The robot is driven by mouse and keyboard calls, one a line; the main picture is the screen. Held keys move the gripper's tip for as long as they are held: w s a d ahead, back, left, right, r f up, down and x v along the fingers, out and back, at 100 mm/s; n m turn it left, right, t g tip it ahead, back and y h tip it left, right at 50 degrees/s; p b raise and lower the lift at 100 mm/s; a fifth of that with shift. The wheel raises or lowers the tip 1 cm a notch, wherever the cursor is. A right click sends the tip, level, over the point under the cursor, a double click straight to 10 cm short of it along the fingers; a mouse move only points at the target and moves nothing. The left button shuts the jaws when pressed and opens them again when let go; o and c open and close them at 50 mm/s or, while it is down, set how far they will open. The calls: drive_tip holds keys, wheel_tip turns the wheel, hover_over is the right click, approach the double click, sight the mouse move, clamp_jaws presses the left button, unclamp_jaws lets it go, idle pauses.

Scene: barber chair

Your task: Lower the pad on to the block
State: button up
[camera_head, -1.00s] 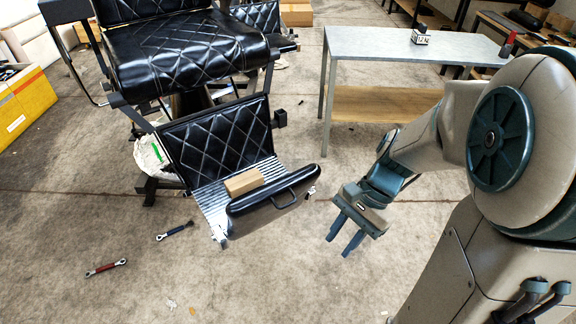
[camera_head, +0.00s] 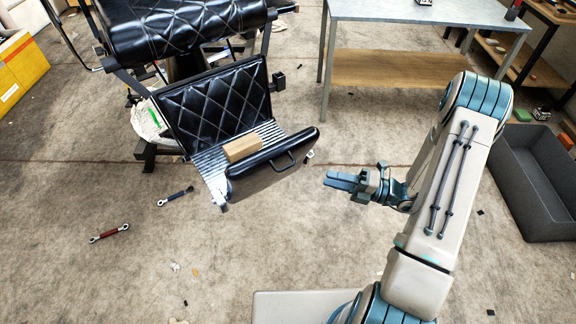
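The pad (camera_head: 265,174) is a black cushioned flap with a handle (camera_head: 286,160) on its outer face. It stands raised at the front edge of the chair's ribbed metal footrest (camera_head: 208,165). The block (camera_head: 242,148) is a small tan wooden block lying on the footrest, just behind the pad. My gripper (camera_head: 328,180) is to the right of the pad, apart from it, with its fingers pointing left. The fingers overlap in this view, so the gap between them cannot be made out. Nothing shows in it.
The black barber chair (camera_head: 215,105) stands behind the footrest. A metal table (camera_head: 420,10) is at the back and a dark grey bin (camera_head: 535,180) at the right.

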sight(287, 167)
drive_tip(key=shift+m+t, duration=0.4)
drive_tip(key=shift+m, duration=0.1)
drive_tip(key=x, duration=1.3)
drive_tip(key=shift+w+a+f+b, duration=0.15)
drive_tip(key=shift+a+f+b, duration=0.05)
drive_tip(key=shift+a+b, duration=0.1)
drive_tip(key=shift+d, duration=0.1)
clamp_jaws()
